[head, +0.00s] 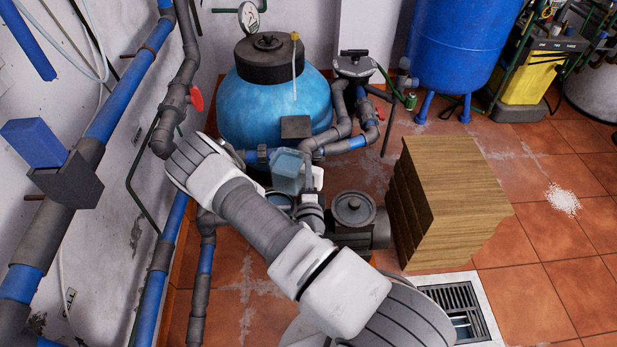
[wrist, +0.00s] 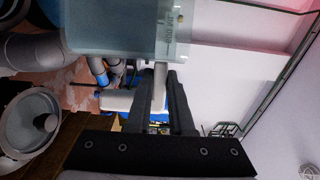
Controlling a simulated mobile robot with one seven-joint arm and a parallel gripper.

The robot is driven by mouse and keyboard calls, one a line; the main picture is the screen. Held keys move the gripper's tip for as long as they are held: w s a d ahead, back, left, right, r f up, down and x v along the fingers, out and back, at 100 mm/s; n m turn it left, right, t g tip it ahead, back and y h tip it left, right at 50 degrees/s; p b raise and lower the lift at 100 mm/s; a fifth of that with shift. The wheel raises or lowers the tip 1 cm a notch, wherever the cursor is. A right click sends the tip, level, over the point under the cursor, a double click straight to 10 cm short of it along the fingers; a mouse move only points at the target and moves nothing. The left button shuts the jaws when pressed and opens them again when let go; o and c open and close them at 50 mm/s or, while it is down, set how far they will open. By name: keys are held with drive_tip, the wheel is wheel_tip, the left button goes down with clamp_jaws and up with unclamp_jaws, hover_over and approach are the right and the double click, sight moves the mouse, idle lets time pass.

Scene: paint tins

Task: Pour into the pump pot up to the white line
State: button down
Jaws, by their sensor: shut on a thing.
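A clear bluish jug (head: 287,171) is up above the pump pipework, beyond my arm in the head view. In the wrist view the jug (wrist: 125,35) fills the top, with faint markings on its wall. My gripper (wrist: 156,82) is shut on the jug's pale handle (wrist: 159,88). In the head view my forearm hides most of the gripper. A round rim with bluish inside, perhaps the open pump pot (head: 280,200), shows just below the jug, partly covered by my arm. The white line and any stream are not visible. I cannot tell the jug's water level.
A grey round housing with a knobbed top (head: 353,208) stands right of my arm. A blue tank (head: 262,105) with pipes is behind. A wooden block (head: 450,205) stands to the right, near a floor drain (head: 455,300). Wall pipes run at left. Tiled floor at far right is mostly clear.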

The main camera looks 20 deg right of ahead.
sight(286, 175)
drive_tip(key=shift+r+p, duration=0.25)
drive_tip(key=shift+p, duration=0.15)
drive_tip(key=shift+f+n+g+b, duration=0.35)
drive_tip(key=shift+n+g, duration=0.1)
drive_tip(key=shift+n, duration=0.65)
drive_tip(key=shift+f+n+g+b, duration=0.25)
drive_tip(key=shift+f+n+g, duration=0.15)
drive_tip(key=shift+n, duration=0.7)
drive_tip(key=shift+w+a+r+n+g, duration=0.25)
drive_tip(key=shift+a+r+n+g, duration=0.1)
drive_tip(key=shift+n, duration=0.25)
drive_tip(key=shift+w+a+r+n+g, duration=0.2)
drive_tip(key=shift+n+g, duration=0.1)
drive_tip(key=shift+n, duration=0.3)
drive_tip(key=shift+w+r, duration=0.1)
drive_tip(key=shift+w+a+n+g+h, duration=0.25)
drive_tip(key=shift+w+a+n+g, duration=0.15)
drive_tip(key=shift+n, duration=0.3)
drive_tip(key=shift+w+a+n+g+h, duration=0.3)
drive_tip(key=shift+a+n, duration=0.15)
drive_tip(key=shift+n, duration=0.25)
drive_tip(key=shift+w+a+f+n+g+h, duration=0.25)
drive_tip(key=shift+w+a+f+n+g, duration=0.1)
drive_tip(key=shift+w+a+n, duration=0.25)
drive_tip(key=shift+a+f, duration=0.15)
drive_tip(key=shift+a, duration=0.05)
drive_tip(key=shift+w+n, duration=0.1)
drive_tip(key=shift+n, duration=0.2)
